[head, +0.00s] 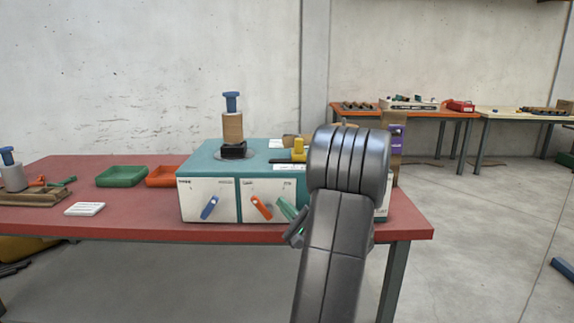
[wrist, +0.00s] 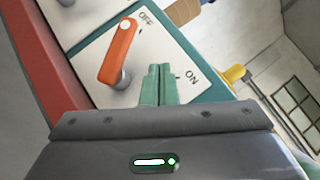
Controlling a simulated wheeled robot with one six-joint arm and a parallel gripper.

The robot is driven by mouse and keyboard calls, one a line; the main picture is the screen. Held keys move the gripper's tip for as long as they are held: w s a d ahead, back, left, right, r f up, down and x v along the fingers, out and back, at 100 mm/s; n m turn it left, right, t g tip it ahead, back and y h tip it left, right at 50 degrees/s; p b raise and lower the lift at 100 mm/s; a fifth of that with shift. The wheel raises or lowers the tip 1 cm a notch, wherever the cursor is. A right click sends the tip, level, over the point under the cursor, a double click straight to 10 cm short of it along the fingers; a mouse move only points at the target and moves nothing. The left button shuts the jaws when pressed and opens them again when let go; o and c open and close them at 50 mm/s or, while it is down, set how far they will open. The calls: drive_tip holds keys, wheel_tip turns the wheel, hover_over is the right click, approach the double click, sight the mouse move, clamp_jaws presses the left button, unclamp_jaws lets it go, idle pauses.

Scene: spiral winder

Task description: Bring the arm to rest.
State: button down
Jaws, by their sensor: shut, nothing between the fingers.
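My gripper's green fingers (head: 290,212) are in front of the right part of the machine's white front panel in the head view. In the wrist view the fingers (wrist: 157,84) are closed together with nothing between them. An orange lever (wrist: 117,53) is beside them, apart in the picture, its white-marked end toward the OFF label; the ON label lies to the right of the fingers. The same orange lever (head: 261,207) leans up to the left in the head view. My dark arm hides the right end of the machine (head: 207,164).
A blue lever (head: 209,207) is left on the panel. A spool (head: 232,127) with a blue top stands on the machine. The red table (head: 130,219) also bears a green tray (head: 122,176) and an orange tray (head: 163,177). Open floor lies to the right.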

drive_tip(key=shift+d+f+m+t+p, duration=0.3)
drive_tip(key=shift+d+f+t+p, duration=0.1)
drive_tip(key=shift+d, duration=0.15)
drive_tip(key=shift+a+r+b, duration=0.15)
drive_tip(key=shift+b, duration=0.15)
